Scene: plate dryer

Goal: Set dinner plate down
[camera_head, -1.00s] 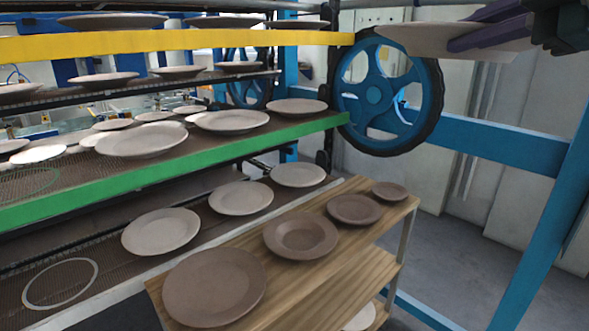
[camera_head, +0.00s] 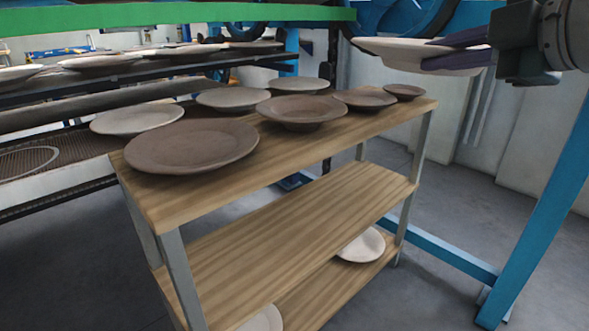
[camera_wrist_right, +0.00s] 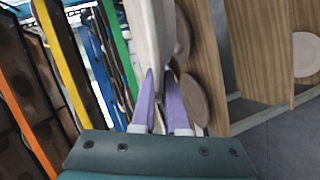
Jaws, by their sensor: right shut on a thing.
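My right gripper (camera_head: 462,50) is at the upper right of the head view, its purple fingers shut on the rim of a pale dinner plate (camera_head: 400,52). The plate is held roughly level in the air, above and to the right of the wooden shelf rack (camera_head: 370,125). In the right wrist view the fingers (camera_wrist_right: 165,100) clasp the plate (camera_wrist_right: 147,35), seen edge-on. The rack's top board holds several brown plates, the largest (camera_head: 190,145) at its near left end. The middle board (camera_head: 310,212) looks bare. My left gripper is not in view.
The bottom board holds a pale plate (camera_head: 361,246) at the right and another (camera_head: 262,320) at the near left, partly cut off. The dryer's green-edged tier (camera_head: 170,15) and pale plates lie behind. A blue post (camera_head: 545,200) stands at the right.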

